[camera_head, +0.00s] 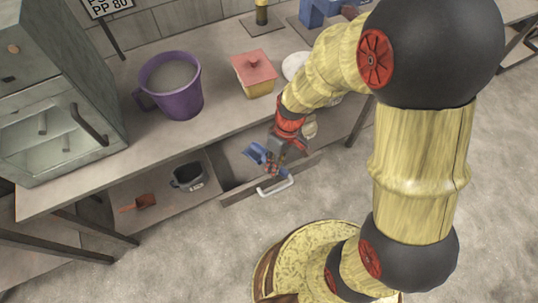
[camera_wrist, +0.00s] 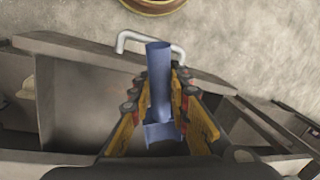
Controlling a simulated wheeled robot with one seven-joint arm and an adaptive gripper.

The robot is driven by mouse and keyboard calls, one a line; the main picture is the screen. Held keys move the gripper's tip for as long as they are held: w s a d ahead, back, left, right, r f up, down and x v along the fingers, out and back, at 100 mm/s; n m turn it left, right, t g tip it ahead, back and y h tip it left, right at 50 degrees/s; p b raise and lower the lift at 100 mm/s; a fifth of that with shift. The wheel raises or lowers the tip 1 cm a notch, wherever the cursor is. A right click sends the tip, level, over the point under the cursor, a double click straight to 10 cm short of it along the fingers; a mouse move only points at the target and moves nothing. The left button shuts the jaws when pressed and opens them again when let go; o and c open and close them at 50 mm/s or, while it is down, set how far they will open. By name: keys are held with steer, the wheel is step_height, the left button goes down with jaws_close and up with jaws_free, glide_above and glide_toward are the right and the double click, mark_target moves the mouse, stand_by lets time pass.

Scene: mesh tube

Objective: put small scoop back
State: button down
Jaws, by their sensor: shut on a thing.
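My gripper (camera_head: 271,158) is shut on a blue scoop (camera_head: 254,152), above the open drawer (camera_head: 236,174). In the wrist view the scoop's long blue handle (camera_wrist: 160,72) stands between the yellow and black fingers of the gripper (camera_wrist: 158,95). Part of the scoop is hidden by the fingers. The drawer's white handle (camera_head: 275,187) is at its front edge and also shows in the wrist view. The visible part of the drawer floor (camera_wrist: 95,105) looks bare. I cannot tell whether the scoop touches the drawer.
On the lower shelf left of the drawer are a red scoop (camera_head: 139,203) and a dark cup with a label (camera_head: 187,177).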

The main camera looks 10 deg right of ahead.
steer(key=w+f+b, duration=0.1)
steer(key=w+f, duration=0.1)
steer(key=w, duration=0.1)
steer(key=w+f+b, duration=0.1)
steer(key=w+f, duration=0.1)
steer(key=f, duration=0.1)
steer(key=w+f+b, duration=0.1)
steer(key=w+f, duration=0.1)
steer(key=w, duration=0.1)
steer(key=shift+w+d+f, duration=0.2)
steer(key=shift+w+d, duration=0.05)
steer(key=shift+w, duration=0.1)
steer(key=shift+w+f+b, duration=0.15)
steer(key=shift+f+b, duration=0.85)
steer(key=shift+f, duration=0.65)
steer(key=shift+f, duration=0.1)
steer(key=shift+f, duration=0.15)
steer(key=c, duration=1.7)
jaws_free()
